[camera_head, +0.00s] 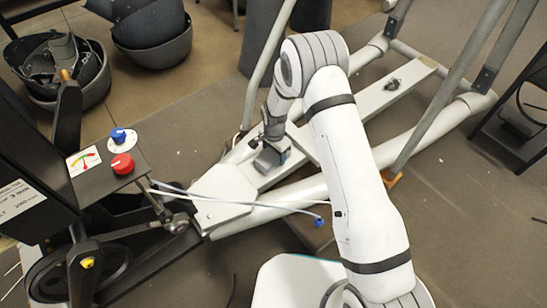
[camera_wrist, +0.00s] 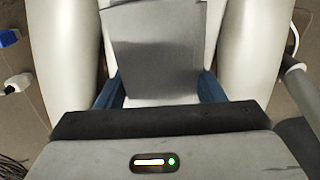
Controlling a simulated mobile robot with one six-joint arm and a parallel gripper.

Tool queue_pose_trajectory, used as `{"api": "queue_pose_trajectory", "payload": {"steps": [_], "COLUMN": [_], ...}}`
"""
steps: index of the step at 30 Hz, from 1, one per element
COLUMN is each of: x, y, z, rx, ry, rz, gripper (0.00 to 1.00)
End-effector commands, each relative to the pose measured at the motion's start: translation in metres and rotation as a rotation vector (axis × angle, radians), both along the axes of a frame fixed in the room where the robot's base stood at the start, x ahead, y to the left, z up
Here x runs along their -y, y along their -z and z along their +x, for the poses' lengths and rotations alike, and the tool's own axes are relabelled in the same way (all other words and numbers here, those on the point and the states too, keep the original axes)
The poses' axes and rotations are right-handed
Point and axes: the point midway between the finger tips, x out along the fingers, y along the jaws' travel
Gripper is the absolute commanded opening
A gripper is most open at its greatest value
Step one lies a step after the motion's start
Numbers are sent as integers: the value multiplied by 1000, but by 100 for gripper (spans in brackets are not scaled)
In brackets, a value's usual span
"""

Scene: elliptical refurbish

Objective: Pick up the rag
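A dark grey flat sheet that looks like the rag (camera_wrist: 155,45) lies against a pale surface of the exercise machine in the wrist view. My gripper (camera_wrist: 160,90) has its two blue fingers spread apart, on either side of the sheet's lower end. I cannot tell whether they touch it. In the head view, my gripper (camera_head: 270,158) points down low over the middle of the white machine frame. I cannot make out the rag clearly there.
The elliptical machine (camera_head: 335,115) has long white rails and grey uprights around my arm. A dark control box with a red knob (camera_head: 122,164) and a blue knob (camera_head: 118,135) stands at left. White cables (camera_head: 250,200) cross nearby. Dark bins (camera_head: 150,45) stand behind.

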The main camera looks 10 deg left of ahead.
Motion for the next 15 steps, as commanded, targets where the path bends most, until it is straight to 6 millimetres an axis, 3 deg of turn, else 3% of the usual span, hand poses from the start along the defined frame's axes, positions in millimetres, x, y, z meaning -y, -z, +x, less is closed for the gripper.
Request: {"api": "queue_pose_trajectory", "payload": {"steps": [7,15], "x": [0,-1], "y": [0,-6], "z": [0,0], "rx": [0,1], "ry": [-1,-1], "rz": [0,1], "gripper": [39,39]}}
